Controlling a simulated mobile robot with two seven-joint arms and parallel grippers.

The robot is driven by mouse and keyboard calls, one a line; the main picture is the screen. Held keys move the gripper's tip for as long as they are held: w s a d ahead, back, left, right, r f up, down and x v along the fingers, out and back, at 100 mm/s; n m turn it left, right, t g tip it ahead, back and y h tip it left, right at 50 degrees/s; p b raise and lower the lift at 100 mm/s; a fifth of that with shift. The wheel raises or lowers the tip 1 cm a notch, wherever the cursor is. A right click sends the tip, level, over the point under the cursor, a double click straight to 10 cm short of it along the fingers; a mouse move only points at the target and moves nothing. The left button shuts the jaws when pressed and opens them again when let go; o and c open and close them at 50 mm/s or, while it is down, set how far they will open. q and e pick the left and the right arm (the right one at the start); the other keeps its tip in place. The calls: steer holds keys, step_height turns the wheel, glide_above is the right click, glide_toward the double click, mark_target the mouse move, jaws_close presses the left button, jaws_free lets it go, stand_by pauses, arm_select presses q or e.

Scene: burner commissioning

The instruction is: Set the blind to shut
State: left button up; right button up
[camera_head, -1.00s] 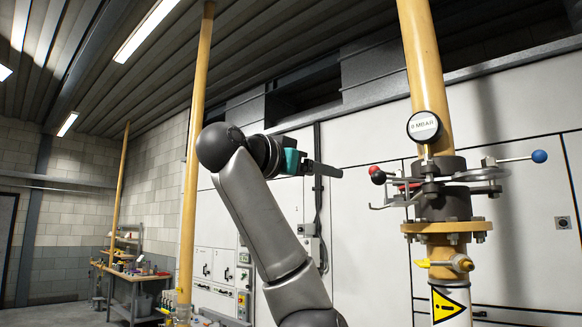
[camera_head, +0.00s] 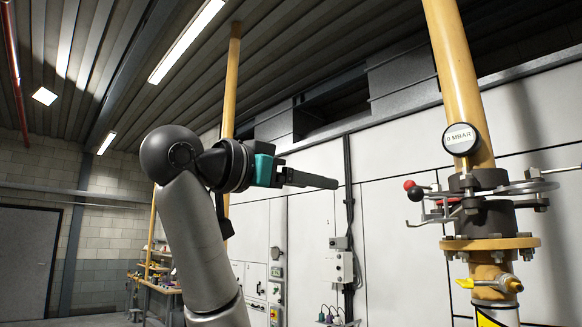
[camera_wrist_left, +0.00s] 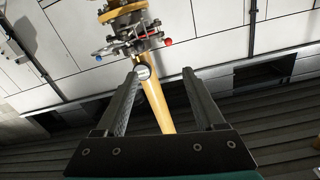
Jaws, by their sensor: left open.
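The blind is a dark flanged assembly (camera_head: 483,205) with levers, on a thick yellow pipe (camera_head: 457,75) at the right of the head view. A red ball and a black ball (camera_head: 415,194) end its levers on the left side. The assembly also shows upside down in the left wrist view (camera_wrist_left: 128,32), with a red and a blue ball. My left gripper (camera_head: 334,183) is left of the assembly, clearly apart from it and pointing right. Its two fingers (camera_wrist_left: 163,75) are spread, with nothing held; the pipe shows beyond them. My right gripper is out of view.
A round gauge (camera_head: 461,139) reading "0 MBAR" sits on the pipe above the blind. A small yellow-handled valve (camera_head: 497,284) is below it. White wall panels (camera_head: 400,235) stand behind. A workbench (camera_head: 160,287) is far left.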

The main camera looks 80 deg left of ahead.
arm_select(q)
steer(key=p+v, duration=0.2)
steer(key=v, duration=0.1)
steer(key=shift+s+d, duration=0.1)
steer(key=shift+s, duration=0.15)
steer(key=shift+c, duration=0.4)
